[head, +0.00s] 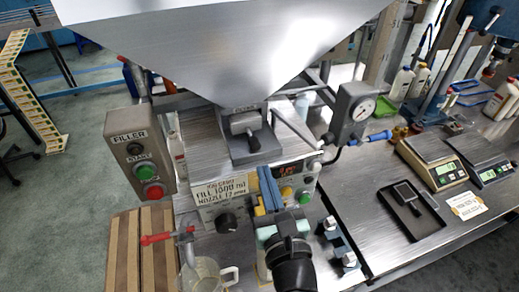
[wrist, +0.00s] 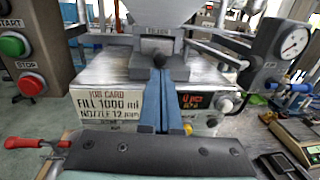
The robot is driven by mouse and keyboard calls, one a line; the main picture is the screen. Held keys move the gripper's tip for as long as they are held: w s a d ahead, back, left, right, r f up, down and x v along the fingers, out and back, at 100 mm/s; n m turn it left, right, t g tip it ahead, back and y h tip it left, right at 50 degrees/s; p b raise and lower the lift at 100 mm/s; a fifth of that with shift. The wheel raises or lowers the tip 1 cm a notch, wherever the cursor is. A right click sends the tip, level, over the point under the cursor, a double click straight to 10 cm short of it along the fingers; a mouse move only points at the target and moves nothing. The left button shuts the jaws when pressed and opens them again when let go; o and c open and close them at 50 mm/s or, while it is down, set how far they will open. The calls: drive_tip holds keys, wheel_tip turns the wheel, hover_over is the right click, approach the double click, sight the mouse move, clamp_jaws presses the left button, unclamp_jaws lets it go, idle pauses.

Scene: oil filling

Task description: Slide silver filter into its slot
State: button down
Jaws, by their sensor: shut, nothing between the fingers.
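A silver piece (head: 245,122), which looks like the silver filter, sits in the grey block (head: 262,147) under the hopper outlet. A small dark handle points out of its front. The slot's inside is hidden, so I cannot tell how deep the piece sits. In the wrist view the silver piece (wrist: 154,45) shows just beyond my fingertips. My gripper (head: 264,170) has blue fingers pressed together, empty, in front of and below the block. In the wrist view the gripper (wrist: 160,62) points at the block; I cannot tell whether it touches the handle.
The silver hopper (head: 220,40) hangs above. A button box (head: 140,155) stands left, a gauge (head: 355,112) right. A clear jug (head: 205,275) stands low by a red-handled tap (head: 160,238). A black tray (head: 412,210) holding a dark square tool and two scales (head: 430,160) lie right.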

sight(256, 146)
drive_tip(key=shift+p+x, duration=0.55)
drive_tip(key=shift+x, duration=2)
drive_tip(key=shift+w+a, duration=0.1)
drive_tip(key=p+x, duration=0.1)
drive_tip(key=x, duration=0.2)
drive_tip(key=shift+w, duration=0.2)
drive_tip(key=shift+s+r, duration=0.1)
drive_tip(key=shift+r, duration=0.05)
